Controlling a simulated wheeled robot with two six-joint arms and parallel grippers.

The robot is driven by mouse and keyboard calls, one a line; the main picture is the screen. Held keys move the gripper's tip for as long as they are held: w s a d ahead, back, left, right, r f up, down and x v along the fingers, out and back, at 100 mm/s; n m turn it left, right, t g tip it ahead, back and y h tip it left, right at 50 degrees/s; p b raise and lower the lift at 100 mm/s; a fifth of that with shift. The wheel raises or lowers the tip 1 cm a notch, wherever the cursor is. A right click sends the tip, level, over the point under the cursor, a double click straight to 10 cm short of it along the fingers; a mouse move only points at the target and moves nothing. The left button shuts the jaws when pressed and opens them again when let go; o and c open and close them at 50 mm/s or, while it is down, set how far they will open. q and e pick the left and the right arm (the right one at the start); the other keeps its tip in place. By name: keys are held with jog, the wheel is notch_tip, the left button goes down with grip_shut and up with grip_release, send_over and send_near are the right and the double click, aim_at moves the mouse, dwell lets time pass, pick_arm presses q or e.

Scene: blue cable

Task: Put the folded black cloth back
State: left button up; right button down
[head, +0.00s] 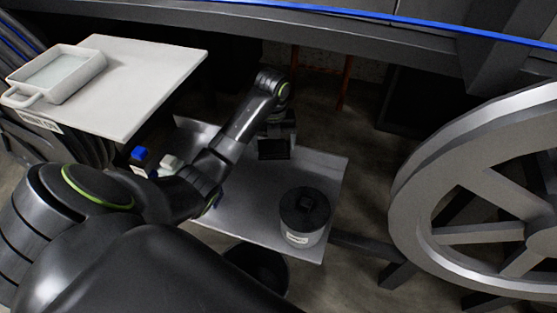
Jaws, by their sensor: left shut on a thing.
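My left gripper (279,134) is over the far part of a grey metal table. It points down and is shut on a dark, flat, squarish thing, which looks like the folded black cloth (273,149). The fingertips are dark and hard to tell apart from it. I cannot tell whether the cloth touches the table top. My right gripper is not in view.
The metal table (251,215) bears a can with a black lid (304,207) near its right front corner. A white board (150,70) at the left holds a white handled dish (58,75). A large grey wheel (410,190) stands at the right. A blue cable (430,22) runs above.

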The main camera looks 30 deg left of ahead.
pick_arm(q)
jog(key=b, duration=0.2)
send_over(274, 172)
notch_tip(274, 172, down, 5)
jog(key=shift+f, duration=0.15)
jog(key=shift+f+b, duration=0.4)
jog(key=shift+f, duration=1.95)
jog(key=o, duration=0.8)
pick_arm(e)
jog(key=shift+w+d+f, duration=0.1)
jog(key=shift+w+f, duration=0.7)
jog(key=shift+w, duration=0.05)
pick_arm(q)
jog(key=shift+r, duration=0.1)
notch_tip(274, 172, up, 11)
jog(key=p, duration=0.4)
jog(key=shift+r+p, duration=0.5)
jog(key=shift+p, duration=0.2)
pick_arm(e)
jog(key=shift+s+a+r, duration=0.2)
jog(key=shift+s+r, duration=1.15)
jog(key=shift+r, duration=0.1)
pick_arm(q)
jog(key=shift+f, duration=0.1)
